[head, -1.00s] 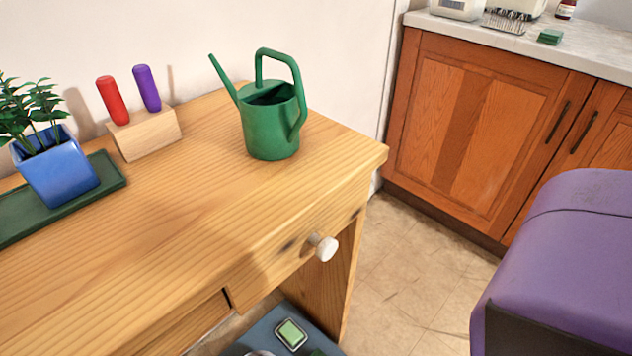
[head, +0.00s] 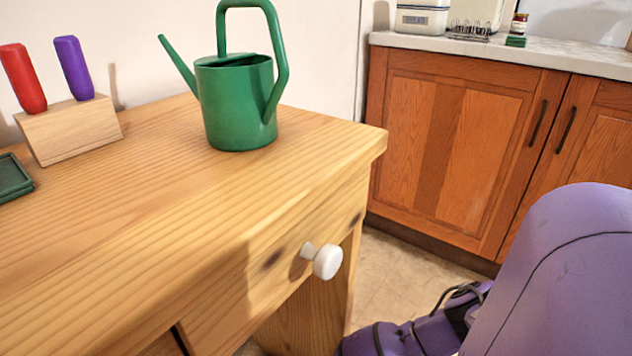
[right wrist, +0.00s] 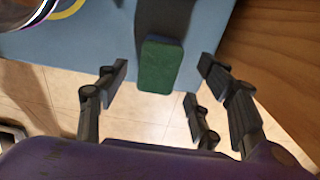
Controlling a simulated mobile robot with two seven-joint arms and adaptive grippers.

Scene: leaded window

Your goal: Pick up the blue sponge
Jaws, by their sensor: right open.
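No sponge that is plainly blue shows in either view. In the right wrist view, a green block (right wrist: 161,66) with a darker part behind it (right wrist: 166,18) lies at the edge of a blue surface (right wrist: 95,35). I cannot tell whether these are one piece or two. My right gripper (right wrist: 160,80) is open, with its fingers on either side of the green block and nothing visibly gripped. In the head view my purple right arm hides its own gripper. My left gripper is in neither view.
A wooden table (head: 200,200) with a white drawer knob (head: 327,262) stands left of my right arm. On it are a green watering can (head: 237,105) and a wooden holder (head: 70,130). A round ringed object (right wrist: 25,12) is at the wrist view's upper left.

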